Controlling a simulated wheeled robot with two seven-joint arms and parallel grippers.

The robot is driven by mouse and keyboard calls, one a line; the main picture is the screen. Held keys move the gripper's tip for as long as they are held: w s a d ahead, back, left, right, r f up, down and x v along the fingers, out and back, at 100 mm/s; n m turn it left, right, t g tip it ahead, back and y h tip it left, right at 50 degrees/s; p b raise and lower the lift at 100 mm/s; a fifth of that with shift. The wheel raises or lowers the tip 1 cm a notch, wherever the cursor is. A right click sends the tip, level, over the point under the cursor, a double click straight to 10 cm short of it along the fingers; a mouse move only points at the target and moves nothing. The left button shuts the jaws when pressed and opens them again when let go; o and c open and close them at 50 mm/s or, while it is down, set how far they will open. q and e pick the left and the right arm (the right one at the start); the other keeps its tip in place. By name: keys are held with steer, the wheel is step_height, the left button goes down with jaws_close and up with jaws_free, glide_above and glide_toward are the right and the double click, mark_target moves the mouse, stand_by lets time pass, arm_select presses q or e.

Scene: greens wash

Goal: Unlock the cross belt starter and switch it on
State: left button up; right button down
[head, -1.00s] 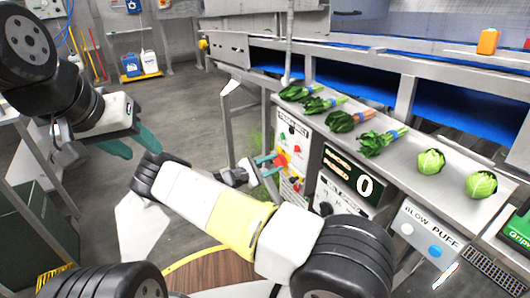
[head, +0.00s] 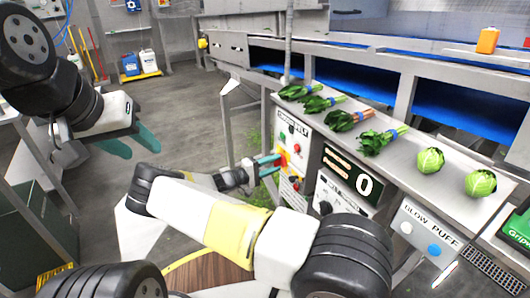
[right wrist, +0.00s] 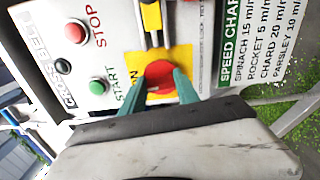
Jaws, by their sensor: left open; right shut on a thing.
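The cross belt starter (head: 293,140) is a pale panel on the front of the bench. In the right wrist view it has a red STOP button (right wrist: 75,32), a green START button (right wrist: 97,86) and a small dark round fitting (right wrist: 63,66). A red rotary knob (right wrist: 160,75) sits on a yellow plate, with "ON" printed beside it. My left gripper (head: 130,146) is open and empty, far from the panel.
Bunches of greens and round heads (head: 430,160) lie on the bench top (head: 400,172). A speed chart (right wrist: 255,50) stands beside the knob. Open floor lies left.

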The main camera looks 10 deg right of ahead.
steer(key=shift+f+m, duration=0.1)
steer(key=shift+m, duration=0.5)
steer(key=c, duration=0.9)
jaws_free()
steer(key=shift+a, duration=0.15)
steer(key=v, duration=0.7)
steer(key=shift+s+a, duration=0.15)
steer(key=shift+a, duration=0.1)
